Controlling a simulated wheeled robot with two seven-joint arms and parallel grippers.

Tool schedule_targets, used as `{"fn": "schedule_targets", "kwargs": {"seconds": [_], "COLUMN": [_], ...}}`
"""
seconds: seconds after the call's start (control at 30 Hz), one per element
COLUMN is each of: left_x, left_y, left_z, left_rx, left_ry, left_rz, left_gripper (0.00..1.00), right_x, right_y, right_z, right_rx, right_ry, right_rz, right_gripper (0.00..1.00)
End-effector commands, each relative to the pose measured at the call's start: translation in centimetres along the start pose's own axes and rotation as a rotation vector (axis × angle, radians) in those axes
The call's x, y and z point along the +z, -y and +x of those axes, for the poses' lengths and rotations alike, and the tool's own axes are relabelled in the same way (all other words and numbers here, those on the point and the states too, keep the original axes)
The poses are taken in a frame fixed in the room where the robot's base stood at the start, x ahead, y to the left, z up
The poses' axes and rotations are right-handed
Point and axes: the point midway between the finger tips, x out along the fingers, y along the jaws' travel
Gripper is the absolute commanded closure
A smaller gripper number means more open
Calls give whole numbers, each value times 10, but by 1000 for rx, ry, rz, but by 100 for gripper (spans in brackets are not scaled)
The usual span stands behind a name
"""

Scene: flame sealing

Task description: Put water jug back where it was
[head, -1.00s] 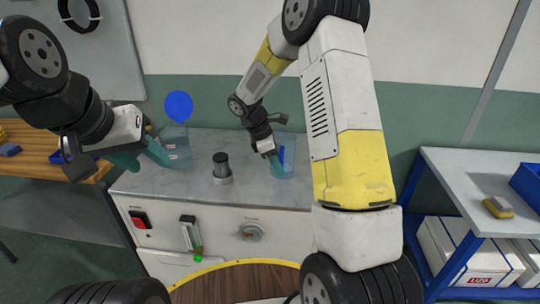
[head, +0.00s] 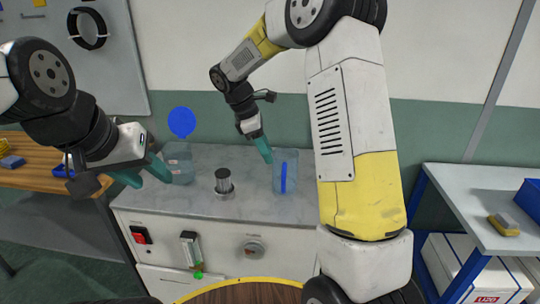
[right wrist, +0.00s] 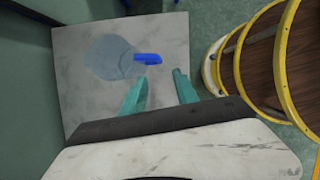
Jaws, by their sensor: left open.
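The water jug (head: 291,176) is clear with a blue handle and stands upright on the grey marble-look worktop, right of the burner. In the right wrist view the jug (right wrist: 108,58) shows from above, its blue handle (right wrist: 148,58) towards the fingers. My right gripper (head: 265,157) is beside the jug's upper left side in the head view. In the wrist view my right gripper (right wrist: 161,79) has its fingers apart with nothing between them. My left gripper (head: 155,184) is open, by the left side of a second clear container (head: 180,152).
The burner (head: 223,182) stands on the worktop (head: 245,208) between the two containers. A blue disc (head: 182,122) shows above the left container. A wooden table (head: 35,176) is at left, a blue-framed shelf (head: 480,205) at right.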

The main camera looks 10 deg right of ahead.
Motion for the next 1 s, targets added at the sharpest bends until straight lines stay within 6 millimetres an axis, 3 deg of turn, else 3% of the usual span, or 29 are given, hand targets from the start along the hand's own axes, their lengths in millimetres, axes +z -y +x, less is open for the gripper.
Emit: {"fn": "schedule_targets", "kwargs": {"seconds": [0.17,0.3,0.5,0.73,1.0], "left_x": [0,0,0,0,0], "left_y": [0,0,0,0,0], "left_z": [0,0,0,0,0], "left_rx": [0,0,0,0,0], "left_ry": [0,0,0,0,0], "left_rz": [0,0,0,0,0], "left_gripper": [56,56,56,56,56], "right_x": [34,62,90,100,99], "right_y": [33,79,148,212,239], "right_z": [-33,-59,-81,-88,-87], "right_rx": [36,57,56,11,-37], "right_ry": [-103,-244,-471,-737,-879], "right_rz": [210,472,857,1240,1421], "right_gripper": [64,64,64,64,64]}}
